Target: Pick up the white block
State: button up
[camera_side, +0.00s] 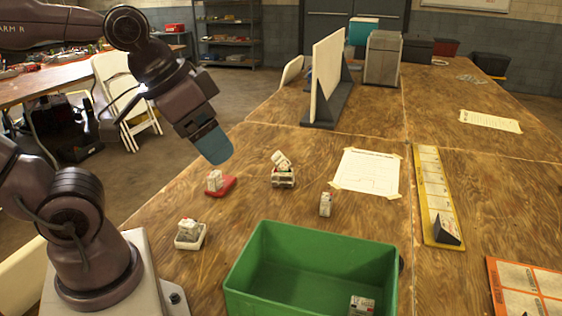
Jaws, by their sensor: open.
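Several small white blocks with dark and reddish markings are in view. One (214,180) sits on a red base, and one (188,229) sits in a white tray at the front left. Another (281,160) leans tilted on a white holder (283,180). One (326,204) stands upright on the bare table, and one (361,305) lies in the green bin. Which one the task means I cannot tell. My gripper (220,160) is open and empty, its blue-grey fingers seen side-on, in the air above and behind the red base (226,188).
The green bin (310,246) stands at the front middle of the wooden table. A taped paper (367,173), a yellow strip (434,195) with a dark wedge and an orange sheet lie to the right. An upright white panel (327,75) and a metal box stand farther back.

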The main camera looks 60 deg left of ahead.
jog(key=shift+w, duration=0.1)
jog(key=w+a+n+g+h, duration=0.2)
jog(key=w+a+n+h, duration=0.15)
jog(key=w+n, duration=0.75)
jog(key=n+t+h, duration=0.6)
jog(key=n, duration=0.9)
send_over(275, 155)
jog(key=d, duration=1.1)
notch_tip(275, 155, down, 15)
jog(key=s+a+f+n+t+y, duration=0.2)
jog(key=s+a+f+n+t, duration=0.15)
jog(key=a+f+n, duration=0.2)
jog(key=s+a+f+n+t+y, duration=0.1)
jog(key=s+a+f+n+t, duration=0.1)
jog(key=a+f+n+t, duration=0.35)
jog(key=shift+m+g, duration=0.9)
jog(key=w, duration=0.2)
jog(key=w+f, duration=0.1)
jog(key=w, duration=0.3)
jog(key=shift+w+d+f, duration=0.25)
jog(key=shift+d, duration=0.15)
jog(key=c, duration=1.1)
